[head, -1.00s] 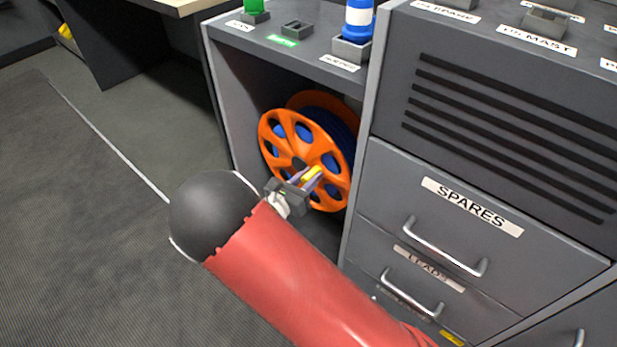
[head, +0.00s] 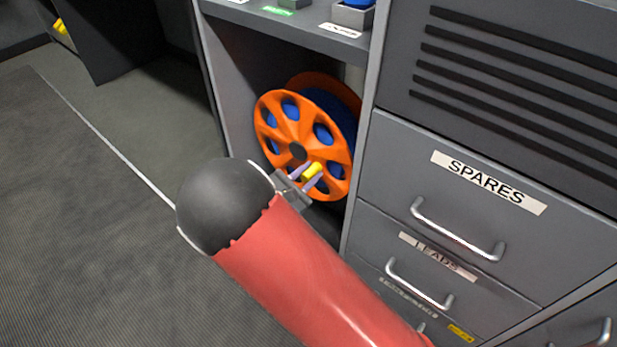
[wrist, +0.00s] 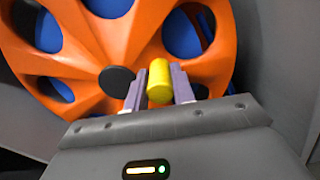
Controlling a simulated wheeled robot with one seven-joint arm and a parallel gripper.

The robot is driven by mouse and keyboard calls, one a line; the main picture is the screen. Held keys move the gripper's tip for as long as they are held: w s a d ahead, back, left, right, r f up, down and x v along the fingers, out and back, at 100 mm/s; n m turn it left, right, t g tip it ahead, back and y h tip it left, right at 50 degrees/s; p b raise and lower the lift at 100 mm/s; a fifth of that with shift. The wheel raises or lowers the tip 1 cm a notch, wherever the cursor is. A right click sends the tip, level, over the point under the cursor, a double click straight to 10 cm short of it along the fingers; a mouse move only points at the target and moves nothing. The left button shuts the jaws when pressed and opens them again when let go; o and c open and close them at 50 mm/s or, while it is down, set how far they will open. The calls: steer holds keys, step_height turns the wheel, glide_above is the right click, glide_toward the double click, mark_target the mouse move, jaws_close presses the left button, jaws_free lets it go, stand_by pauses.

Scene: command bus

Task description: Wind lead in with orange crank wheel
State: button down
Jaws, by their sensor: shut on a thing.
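The orange crank wheel (head: 281,120) stands upright in the open bay under the shelf. Its hub is dark and blue shows through its round holes. The blue lead (head: 338,104) is wound behind it, with another orange rim at the back. A yellow crank handle (head: 314,168) sticks out from the wheel, below and right of the hub. My gripper (head: 308,178) is shut on this handle. In the wrist view the yellow handle (wrist: 159,80) sits between my two pale purple fingers, to the right of the dark hub. The lead's free end is not in view.
The bay's left wall (head: 226,95) and the cabinet on the right flank the wheel closely. The SPARES drawer handle (head: 455,230) and LEADS drawer handle (head: 418,284) jut out right of my arm. The floor (head: 90,220) at left is clear.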

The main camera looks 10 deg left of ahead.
mark_target(296, 166)
steer(key=f+m+b, duration=0.2)
steer(key=m+b, duration=0.1)
steer(key=shift+w+a+f+m, duration=0.2)
steer(key=shift+a+f+m, duration=0.1)
steer(key=shift+a, duration=0.05)
steer(key=shift+w+a+f+m+b, duration=0.2)
steer(key=shift+w+a+f+m, duration=0.55)
steer(key=shift+m, duration=1.5)
steer(key=shift+w+a+f+m+b, duration=0.3)
steer(key=shift+a+m, duration=0.85)
steer(key=shift+m, duration=1.15)
steer(key=shift+w+a+f+m+b, duration=0.1)
steer(key=shift+w+a+f+m, duration=0.5)
steer(key=shift+m, duration=1.65)
steer(key=shift+a+r, duration=0.25)
steer(key=shift+a, duration=0.15)
steer(key=c, duration=1.2)
jaws_free()
steer(key=shift+o, duration=0.2)
